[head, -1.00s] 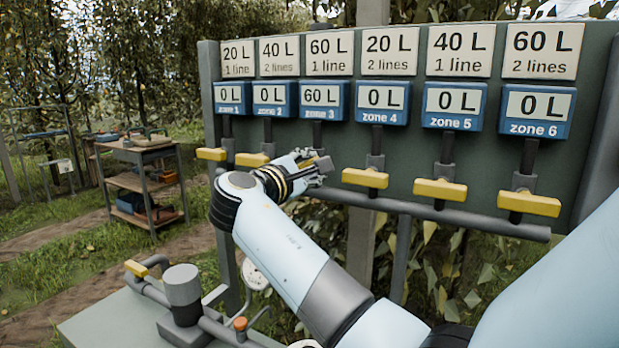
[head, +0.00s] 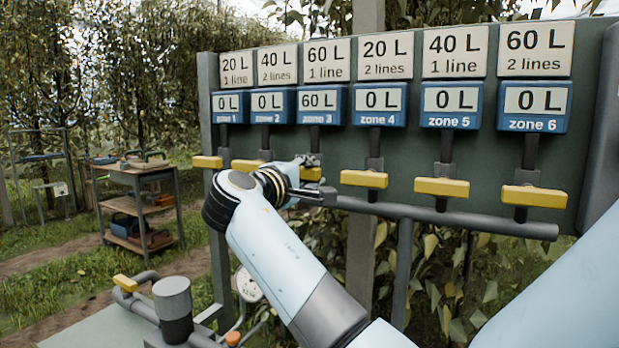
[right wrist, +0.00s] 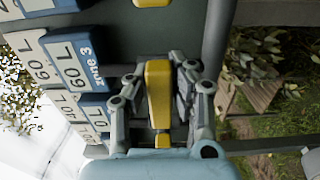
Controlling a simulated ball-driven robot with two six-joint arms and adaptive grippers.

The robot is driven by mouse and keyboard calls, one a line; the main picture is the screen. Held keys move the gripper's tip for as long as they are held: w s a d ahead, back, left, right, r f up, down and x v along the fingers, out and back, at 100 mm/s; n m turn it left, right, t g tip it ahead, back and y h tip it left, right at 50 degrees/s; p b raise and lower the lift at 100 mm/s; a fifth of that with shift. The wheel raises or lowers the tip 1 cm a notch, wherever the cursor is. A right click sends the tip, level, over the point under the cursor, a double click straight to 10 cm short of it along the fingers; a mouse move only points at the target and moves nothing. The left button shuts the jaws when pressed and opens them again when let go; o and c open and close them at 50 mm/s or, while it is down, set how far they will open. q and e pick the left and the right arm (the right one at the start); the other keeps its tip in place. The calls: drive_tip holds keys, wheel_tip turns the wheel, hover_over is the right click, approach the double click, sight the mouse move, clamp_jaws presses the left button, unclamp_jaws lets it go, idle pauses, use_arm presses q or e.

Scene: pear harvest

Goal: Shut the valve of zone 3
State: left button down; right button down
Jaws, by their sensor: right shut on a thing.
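The zone 3 valve has a yellow handle (head: 311,173) below its blue meter (head: 318,103), which reads 60 L. The sign above it (head: 326,60) says 60 L, 1 line. My right gripper (head: 309,182) is at this handle and hides part of it in the head view. In the right wrist view the gripper (right wrist: 158,92) is shut on the yellow handle (right wrist: 158,72), one finger on each side. The handle lies about parallel to the pipe, crosswise like the neighbouring handles. My left gripper is not in view.
The zone 2 handle (head: 250,165) and zone 4 handle (head: 364,179) flank the gripper. A grey pipe (head: 455,218) runs below the valves. The other meters read 0 L. A pump bench (head: 85,335) stands at front left, and a shelf cart (head: 137,200) farther back.

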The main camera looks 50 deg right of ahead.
drive_tip(key=shift+f, duration=0.25)
drive_tip(key=c, duration=1.1)
unclamp_jaws()
drive_tip(key=shift+s+a+r, duration=0.1)
drive_tip(key=shift+r, duration=0.05)
